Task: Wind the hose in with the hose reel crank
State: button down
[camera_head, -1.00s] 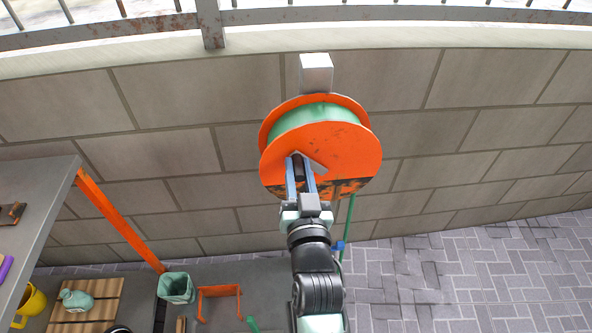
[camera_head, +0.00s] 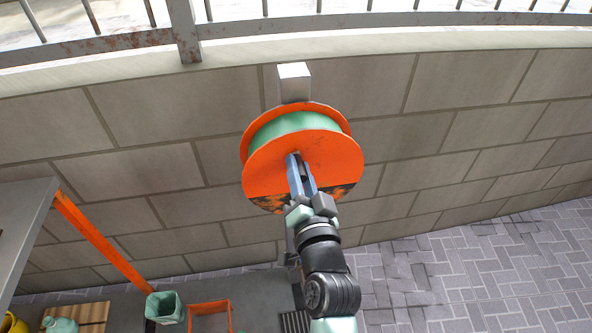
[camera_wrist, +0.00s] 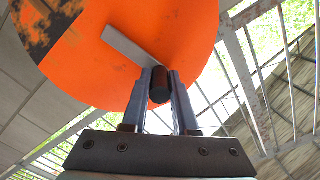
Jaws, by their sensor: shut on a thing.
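The orange hose reel (camera_head: 320,157) with green hose (camera_head: 295,124) wound on its drum hangs on the block wall. In the wrist view its orange face (camera_wrist: 170,28) fills the upper part. A grey crank arm (camera_wrist: 132,45) runs across that face to a dark cylindrical crank handle (camera_wrist: 160,85). My gripper (camera_head: 300,162) is in front of the reel face. In the wrist view my gripper (camera_wrist: 161,88) has its two fingers on either side of the handle, shut on it. In the head view my fingers mostly hide the crank.
A pale bracket block (camera_head: 294,82) is above the reel. A grey table (camera_head: 22,225) with an orange leg (camera_head: 108,245) stands at left. A green bin (camera_head: 165,308) and an orange frame (camera_head: 210,314) are on the floor below. Paving (camera_head: 480,260) at right is clear.

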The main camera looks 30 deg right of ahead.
jog(key=shift+d, duration=0.1)
jog(key=c, duration=0.7)
grip_release()
jog(key=b+v, duration=0.1)
jog(key=v, duration=1.2)
